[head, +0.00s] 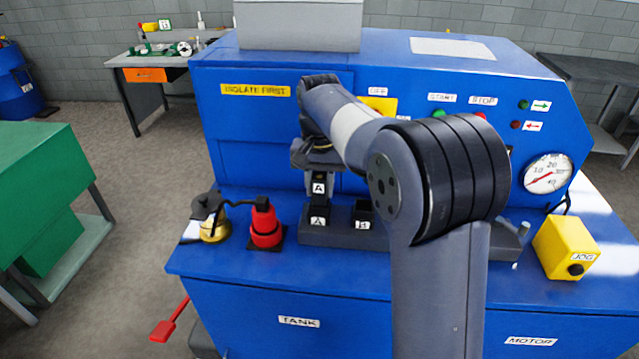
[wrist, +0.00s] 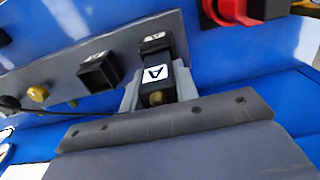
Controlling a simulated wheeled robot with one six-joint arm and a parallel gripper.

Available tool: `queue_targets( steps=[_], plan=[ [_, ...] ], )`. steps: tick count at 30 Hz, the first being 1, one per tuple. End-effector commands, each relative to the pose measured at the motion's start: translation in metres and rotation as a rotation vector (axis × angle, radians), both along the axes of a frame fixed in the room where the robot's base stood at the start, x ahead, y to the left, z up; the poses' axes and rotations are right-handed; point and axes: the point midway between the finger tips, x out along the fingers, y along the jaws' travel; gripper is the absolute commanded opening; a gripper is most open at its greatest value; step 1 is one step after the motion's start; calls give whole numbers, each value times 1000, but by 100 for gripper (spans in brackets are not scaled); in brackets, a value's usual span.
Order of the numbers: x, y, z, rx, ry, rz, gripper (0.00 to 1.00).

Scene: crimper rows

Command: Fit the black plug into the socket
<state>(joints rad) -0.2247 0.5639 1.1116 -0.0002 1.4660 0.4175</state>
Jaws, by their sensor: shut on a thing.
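My gripper (head: 318,158) is shut on the black plug (head: 318,187), which has a white A label. In the wrist view the plug (wrist: 157,75) sits upright between the grey fingers (wrist: 158,88). The plug is directly over the black socket (head: 319,212) marked A on the grey strip. In the wrist view that socket (wrist: 155,43) shows just beyond the plug, partly hidden by it. I cannot tell whether the plug's lower end touches or enters the socket. A second black socket (head: 363,212), apparently marked B, is beside it, empty; it also shows in the wrist view (wrist: 100,72).
A red fitting (head: 266,228) with a black top and a brass piece (head: 214,230) stand left of the strip (head: 343,236). A yellow JOG box (head: 566,248) is at the right. The blue panel rises close behind. My arm hides the strip's right part.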

Motion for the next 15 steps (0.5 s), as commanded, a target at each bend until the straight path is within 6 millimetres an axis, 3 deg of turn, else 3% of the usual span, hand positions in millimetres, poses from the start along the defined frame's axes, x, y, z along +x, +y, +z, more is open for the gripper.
queue_targets(
  steps=[15],
  plan=[
    [0, 0, -14, 0, 0, 0, 1]
  ],
)
